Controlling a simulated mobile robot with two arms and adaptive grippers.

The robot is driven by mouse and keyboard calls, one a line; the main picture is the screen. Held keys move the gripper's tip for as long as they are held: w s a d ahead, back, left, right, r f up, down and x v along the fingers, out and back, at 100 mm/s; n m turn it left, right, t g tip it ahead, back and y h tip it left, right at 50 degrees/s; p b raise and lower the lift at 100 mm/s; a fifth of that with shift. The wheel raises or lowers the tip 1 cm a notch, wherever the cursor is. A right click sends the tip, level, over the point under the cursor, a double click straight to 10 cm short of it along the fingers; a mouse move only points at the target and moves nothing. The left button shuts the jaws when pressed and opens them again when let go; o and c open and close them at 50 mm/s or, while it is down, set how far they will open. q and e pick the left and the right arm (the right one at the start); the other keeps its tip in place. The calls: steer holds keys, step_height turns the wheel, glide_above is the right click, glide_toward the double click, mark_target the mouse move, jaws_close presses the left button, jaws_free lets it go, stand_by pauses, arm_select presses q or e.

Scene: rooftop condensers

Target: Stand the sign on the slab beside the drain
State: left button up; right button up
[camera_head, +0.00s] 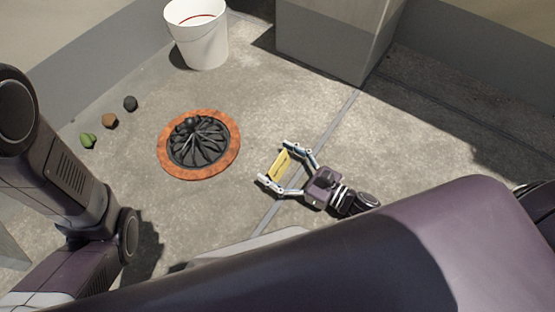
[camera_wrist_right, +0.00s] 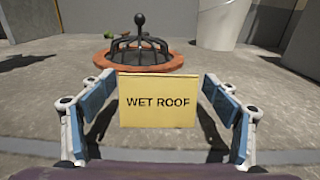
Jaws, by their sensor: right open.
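The sign (camera_wrist_right: 158,101) is a yellow panel reading "WET ROOF". It shows upright between the fingers of my right gripper (camera_wrist_right: 157,110) in the right wrist view, with a gap on each side. In the head view the sign (camera_head: 280,165) is between the fingertips of the open right gripper (camera_head: 276,168). The drain (camera_head: 197,143) is a black domed grate in a rust-orange ring, to the left of the sign. It also shows behind the sign in the right wrist view (camera_wrist_right: 140,47). The slab (camera_head: 240,100) is grey concrete. My left gripper is out of view.
A white bucket (camera_head: 200,40) stands behind the drain. A grey block (camera_head: 335,40) stands at the back. A black stone (camera_head: 130,103), a brown stone (camera_head: 110,121) and a green clump (camera_head: 88,141) lie left of the drain. A seam runs across the slab.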

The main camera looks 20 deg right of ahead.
steer(key=shift+p, duration=0.35)
steer(key=p+v, duration=0.1)
steer(key=v, duration=0.2)
steer(key=p+v, duration=0.2)
steer(key=v, duration=0.2)
steer(key=p+v, duration=0.1)
steer(key=v, duration=0.3)
steer(key=shift+w+r, duration=0.1)
steer(key=shift+r, duration=0.2)
steer(key=shift+s+d+p, duration=0.3)
steer(key=shift+s+p, duration=0.05)
steer(key=shift+s, duration=0.1)
